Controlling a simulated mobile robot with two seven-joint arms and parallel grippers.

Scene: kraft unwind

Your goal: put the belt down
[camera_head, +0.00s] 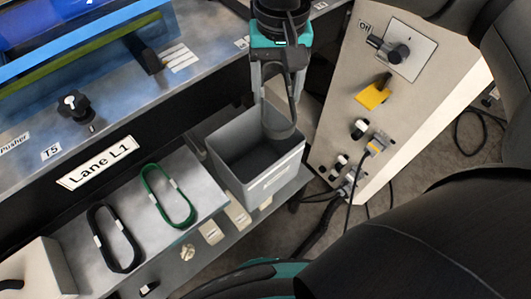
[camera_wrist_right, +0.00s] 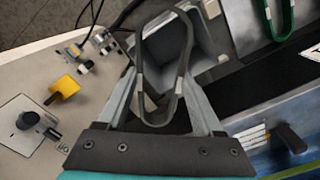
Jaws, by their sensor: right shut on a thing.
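My right gripper (camera_head: 279,88) points down above the open grey bin and is shut on a dark grey belt. The belt (camera_head: 280,133) is a loop hanging from the fingers, its lower end over the bin's opening. In the right wrist view the belt (camera_wrist_right: 189,48) shows as a long loop between the fingers (camera_wrist_right: 160,85), with pale clips on its sides. Whether it touches the bin (camera_head: 273,178) is hard to tell. A black belt (camera_head: 104,240) and a green belt (camera_head: 150,185) lie on the metal shelf (camera_head: 137,215). My left gripper is not in view.
A beige control panel (camera_head: 345,130) with a knob, yellow part and cables stands right of the bin. A pale box (camera_head: 40,270) stands at lower left.

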